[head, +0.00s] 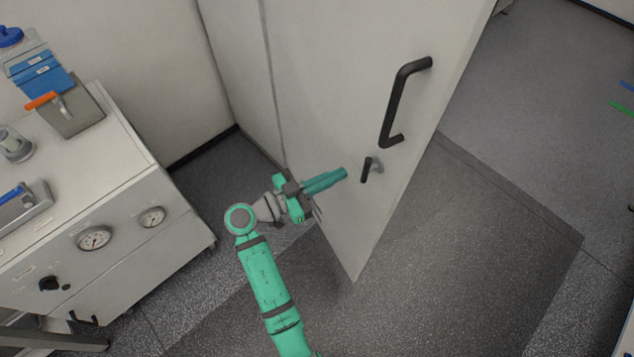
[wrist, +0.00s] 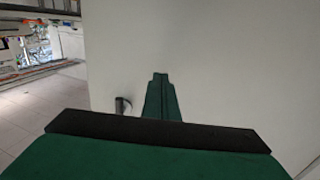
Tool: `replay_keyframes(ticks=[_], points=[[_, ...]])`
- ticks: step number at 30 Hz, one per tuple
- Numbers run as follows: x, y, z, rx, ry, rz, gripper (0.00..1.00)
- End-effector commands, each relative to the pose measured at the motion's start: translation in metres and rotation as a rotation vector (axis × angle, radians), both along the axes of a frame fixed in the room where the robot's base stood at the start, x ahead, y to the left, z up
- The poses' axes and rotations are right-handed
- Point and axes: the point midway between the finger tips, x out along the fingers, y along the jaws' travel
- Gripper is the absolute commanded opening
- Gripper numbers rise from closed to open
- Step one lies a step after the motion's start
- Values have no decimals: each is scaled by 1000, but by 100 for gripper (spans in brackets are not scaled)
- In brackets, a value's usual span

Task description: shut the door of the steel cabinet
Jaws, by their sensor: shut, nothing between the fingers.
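The steel cabinet's pale grey door (head: 330,90) fills the upper middle of the head view. It carries a long black bar handle (head: 396,105) and, below that, a small dark latch lever (head: 367,169). The door appears swung out at an angle, its lower corner over the dark floor; the cabinet interior is not visible. My green gripper (head: 343,174) is shut and empty. Its fingertips point at the door face, just left of the latch lever; I cannot tell whether they touch. In the wrist view the closed fingers (wrist: 160,95) face the blank door panel (wrist: 220,60), with the lever (wrist: 123,106) to their left.
A white bench unit (head: 110,200) with dial gauges (head: 95,238) stands at the left, holding a blue box (head: 45,80) and an orange-handled item (head: 42,100). Open grey floor (head: 540,130) lies right of the door. A dark mat (head: 470,230) lies in front.

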Motion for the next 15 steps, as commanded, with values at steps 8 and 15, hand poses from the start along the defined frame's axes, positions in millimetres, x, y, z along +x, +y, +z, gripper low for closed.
replay_keyframes(ticks=[8,15], points=[[11,-27,0,0,0,0,0],[13,-31,0,0,0,0,0]])
